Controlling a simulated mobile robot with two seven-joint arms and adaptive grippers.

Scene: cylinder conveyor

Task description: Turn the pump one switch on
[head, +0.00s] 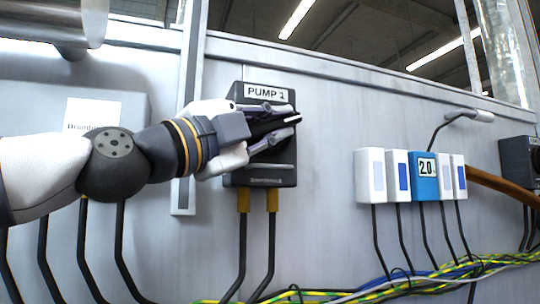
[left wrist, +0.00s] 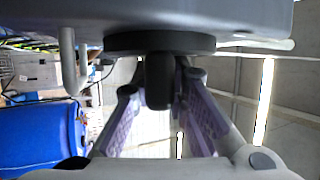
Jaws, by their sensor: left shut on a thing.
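The pump one switch is a dark box (head: 262,174) on the grey wall panel, with a white "PUMP 1" label (head: 266,93) at its top. My left gripper (head: 286,121) reaches in from the left and covers the middle of the box. In the left wrist view a black knob handle (left wrist: 158,85) sticks out from a round black disc (left wrist: 160,42). My left gripper's two fingers (left wrist: 160,108) are on either side of the handle and shut on it. The head view hides most of the knob behind the gripper, so its turned position cannot be read. My right gripper is not in view.
To the right are white boxes (head: 371,175) and a blue box marked 2.0 (head: 425,177). Yellow-green cables (head: 400,285) run along the bottom. A metal post (head: 189,100) stands just left of the switch box. The wall between the switch box and white boxes is clear.

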